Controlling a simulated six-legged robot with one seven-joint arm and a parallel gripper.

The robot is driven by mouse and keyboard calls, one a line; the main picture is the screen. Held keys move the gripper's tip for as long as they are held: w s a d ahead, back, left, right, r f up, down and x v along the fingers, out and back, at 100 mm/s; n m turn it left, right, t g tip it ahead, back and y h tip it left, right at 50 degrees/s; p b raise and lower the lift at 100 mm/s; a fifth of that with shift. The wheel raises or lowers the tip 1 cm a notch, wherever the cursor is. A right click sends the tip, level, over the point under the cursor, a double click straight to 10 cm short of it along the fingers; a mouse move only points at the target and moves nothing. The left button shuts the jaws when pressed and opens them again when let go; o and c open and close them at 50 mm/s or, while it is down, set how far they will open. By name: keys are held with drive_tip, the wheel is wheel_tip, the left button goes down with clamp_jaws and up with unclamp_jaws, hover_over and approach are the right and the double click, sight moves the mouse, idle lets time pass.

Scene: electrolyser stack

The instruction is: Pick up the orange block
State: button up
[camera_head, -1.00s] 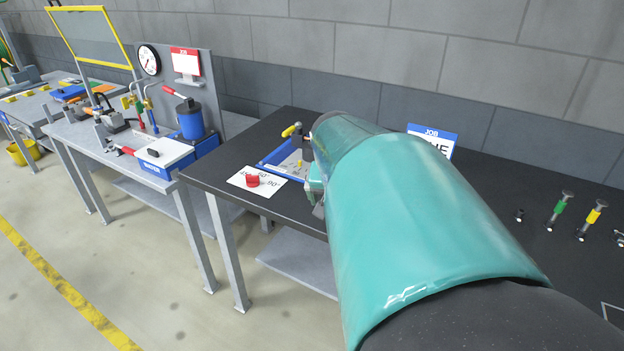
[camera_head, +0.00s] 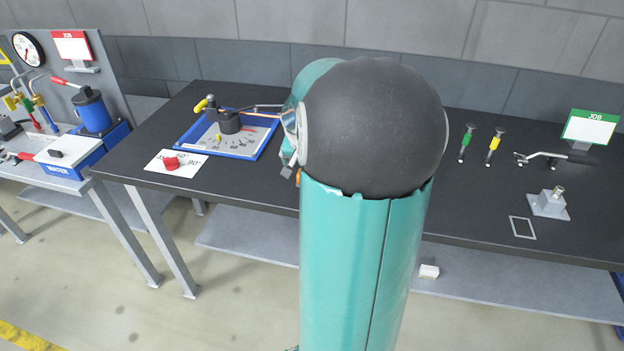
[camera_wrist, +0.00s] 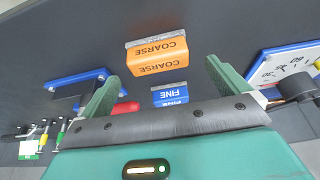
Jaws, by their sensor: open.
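The orange block (camera_wrist: 158,55), with "COARSE" printed on its faces, sits on the dark bench top in the wrist view. My gripper (camera_wrist: 162,72) is open, with its two green fingers apart. In that picture the block lies between and slightly beyond the fingertips, nearer the left one, and I see no contact. A blue "FINE" block (camera_wrist: 170,95) is just below it, closer to the gripper's palm. In the head view my own arm covers most of the gripper and this part of the bench.
A blue tray (camera_head: 258,150) with a dial plate and a white card (camera_head: 160,163) with a red piece (camera_head: 172,163) are on the bench left of my arm. Green (camera_head: 467,141) and yellow (camera_head: 494,145) handled tools and a grey fixture (camera_head: 548,203) are at right.

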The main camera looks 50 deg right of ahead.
drive_tip(key=x, duration=0.5)
drive_tip(key=shift+s+d+f, duration=0.1)
drive_tip(key=shift+f, duration=0.05)
drive_tip(key=c, duration=1)
drive_tip(key=shift+o, duration=0.2)
